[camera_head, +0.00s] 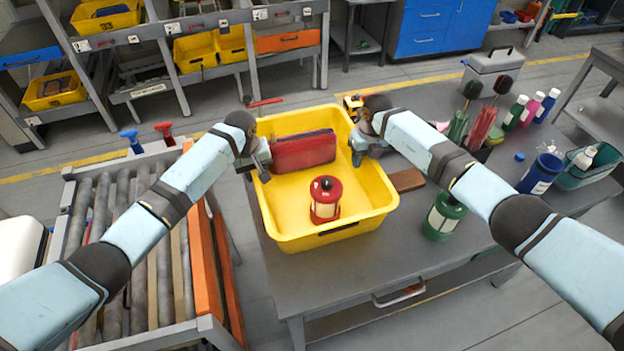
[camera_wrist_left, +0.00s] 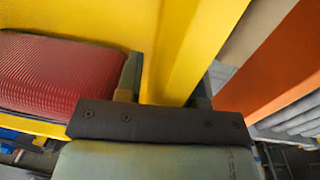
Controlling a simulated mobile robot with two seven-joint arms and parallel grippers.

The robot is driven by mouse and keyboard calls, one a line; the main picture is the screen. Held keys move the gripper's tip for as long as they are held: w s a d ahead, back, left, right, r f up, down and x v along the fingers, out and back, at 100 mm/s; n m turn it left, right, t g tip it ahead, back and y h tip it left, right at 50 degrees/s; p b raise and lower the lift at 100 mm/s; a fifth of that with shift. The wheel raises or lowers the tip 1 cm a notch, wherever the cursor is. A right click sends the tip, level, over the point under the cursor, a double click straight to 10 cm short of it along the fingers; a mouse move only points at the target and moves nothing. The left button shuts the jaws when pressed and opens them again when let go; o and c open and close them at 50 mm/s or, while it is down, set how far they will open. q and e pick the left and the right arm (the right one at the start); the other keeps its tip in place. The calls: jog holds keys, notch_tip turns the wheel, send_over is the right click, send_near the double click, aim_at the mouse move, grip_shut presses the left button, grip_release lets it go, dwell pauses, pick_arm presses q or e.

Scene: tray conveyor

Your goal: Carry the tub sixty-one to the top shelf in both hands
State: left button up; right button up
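A yellow tub (camera_head: 345,232) sits upright on the grey table, with a red case (camera_head: 303,152) and a red lantern (camera_head: 325,200) inside. No number is readable on it. My left gripper (camera_head: 258,163) is at its left wall, and my right gripper (camera_head: 362,150) is at its right wall near the far corner. In the left wrist view the tub's wall (camera_wrist_left: 185,45) runs between the left gripper's fingers (camera_wrist_left: 165,92). Whether they press on it is unclear. The right fingertips are partly hidden by the hand. A rack (camera_head: 210,32) with shelves stands behind.
Other yellow bins sit on the rack (camera_head: 195,52). A roller conveyor (camera_head: 130,230) with orange rails stands left of the table. Right of the tub are a brown block (camera_head: 406,180), a green lantern (camera_head: 444,215), a blue can (camera_head: 540,174) and several bottles. The table's front is clear.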

pick_arm(q)
jog(key=shift+f, duration=0.15)
pick_arm(e)
jog(key=shift+f, duration=0.15)
pick_arm(q)
grip_shut()
pick_arm(e)
grip_shut()
pick_arm(q)
jog(key=shift+d, duration=0.1)
pick_arm(e)
jog(key=shift+a, duration=0.1)
pick_arm(q)
jog(key=shift+w+d, duration=0.1)
pick_arm(e)
jog(key=shift+a, duration=0.1)
